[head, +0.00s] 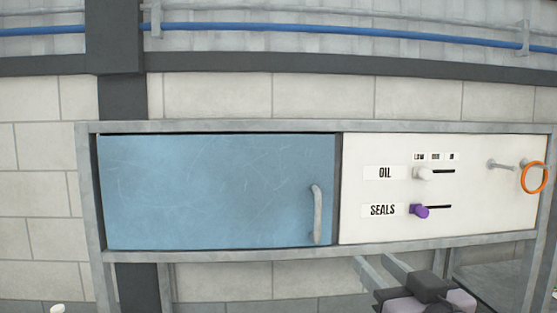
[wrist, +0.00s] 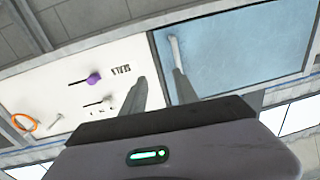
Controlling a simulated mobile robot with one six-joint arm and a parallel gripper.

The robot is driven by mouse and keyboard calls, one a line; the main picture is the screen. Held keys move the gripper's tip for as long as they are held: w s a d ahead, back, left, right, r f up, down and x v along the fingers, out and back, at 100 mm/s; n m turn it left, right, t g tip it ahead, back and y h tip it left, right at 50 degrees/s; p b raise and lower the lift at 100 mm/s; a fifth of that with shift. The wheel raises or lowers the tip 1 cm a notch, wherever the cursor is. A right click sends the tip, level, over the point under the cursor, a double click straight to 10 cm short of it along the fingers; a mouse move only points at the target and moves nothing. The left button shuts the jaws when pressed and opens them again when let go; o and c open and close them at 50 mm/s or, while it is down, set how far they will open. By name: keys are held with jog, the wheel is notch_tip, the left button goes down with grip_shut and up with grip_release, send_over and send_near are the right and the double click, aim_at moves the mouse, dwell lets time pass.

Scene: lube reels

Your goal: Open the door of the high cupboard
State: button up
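The cupboard door (head: 215,190) is a blue scratched panel in a grey metal frame and looks shut. Its grey vertical bar handle (head: 318,215) is near the right edge. In the wrist view, the door (wrist: 245,50) is at upper right and the handle (wrist: 174,50) lies just beyond the tip of my right-hand finger. My gripper (wrist: 159,76) is open, with its two fingers apart and nothing between them. In the head view, my gripper (head: 372,259) is below and right of the handle, apart from it.
Right of the door is a white panel (head: 460,220) with a white OIL knob (head: 424,174), a purple SEALS knob (head: 420,211), and an orange ring (head: 535,177) on a peg. A grey frame rail (head: 280,254) runs under the door. A block wall stands behind.

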aim_at(319, 214)
jog(key=shift+n+y, duration=0.8)
jog(key=shift+y, duration=0.1)
jog(key=w+a+r, duration=0.1)
jog(key=w+a, duration=0.1)
jog(key=w, duration=0.3)
jog(key=w+a+r, duration=0.1)
jog(key=w, duration=0.5)
jog(key=w+a+r, duration=0.1)
jog(key=w+a, duration=0.1)
jog(key=w, duration=0.4)
jog(key=shift+w+a+r, duration=0.15)
jog(key=shift+w+a, duration=0.05)
jog(key=shift+a, duration=0.15)
jog(key=shift+s, duration=0.1)
grip_shut()
